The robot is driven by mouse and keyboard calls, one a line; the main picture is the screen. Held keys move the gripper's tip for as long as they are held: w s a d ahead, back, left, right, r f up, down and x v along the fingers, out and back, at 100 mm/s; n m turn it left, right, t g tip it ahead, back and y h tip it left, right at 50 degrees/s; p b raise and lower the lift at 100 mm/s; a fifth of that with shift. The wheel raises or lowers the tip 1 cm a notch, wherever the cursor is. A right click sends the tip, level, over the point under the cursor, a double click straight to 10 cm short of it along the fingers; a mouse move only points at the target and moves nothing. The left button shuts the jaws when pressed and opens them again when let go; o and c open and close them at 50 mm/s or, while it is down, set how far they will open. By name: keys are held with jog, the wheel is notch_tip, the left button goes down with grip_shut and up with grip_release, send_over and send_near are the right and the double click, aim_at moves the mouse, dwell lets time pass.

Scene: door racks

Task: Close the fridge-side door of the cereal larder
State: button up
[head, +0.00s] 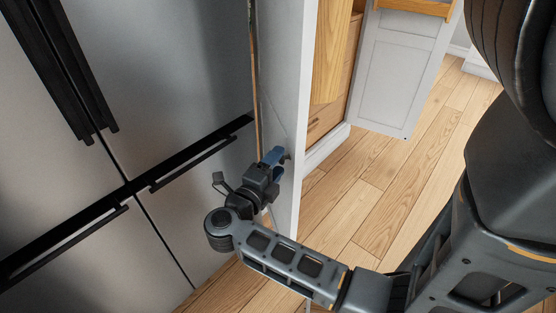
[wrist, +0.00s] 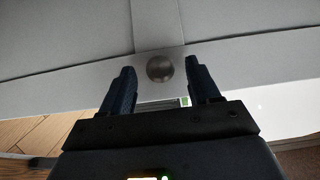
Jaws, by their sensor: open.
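The fridge-side door (head: 286,80) of the cereal larder is a pale grey-white panel standing open beside the fridge, seen at a steep angle in the head view. My gripper (head: 279,157) is at this door, its blue fingers against or close to the panel. In the wrist view a round metal knob (wrist: 160,68) on the pale door face (wrist: 100,80) lies between the tips of my open gripper (wrist: 161,76). Neither finger clearly touches the knob. The larder's wooden inside (head: 329,50) shows behind the door.
The grey fridge (head: 190,60) with black handles (head: 205,162) fills the left, close to my gripper. Another larder door (head: 396,80) with a wooden rack stands open at the back right. The wooden floor (head: 375,190) between is clear.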

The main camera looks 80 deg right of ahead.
jog(key=shift+s+d, duration=0.25)
jog(key=shift+d, duration=0.4)
grip_shut()
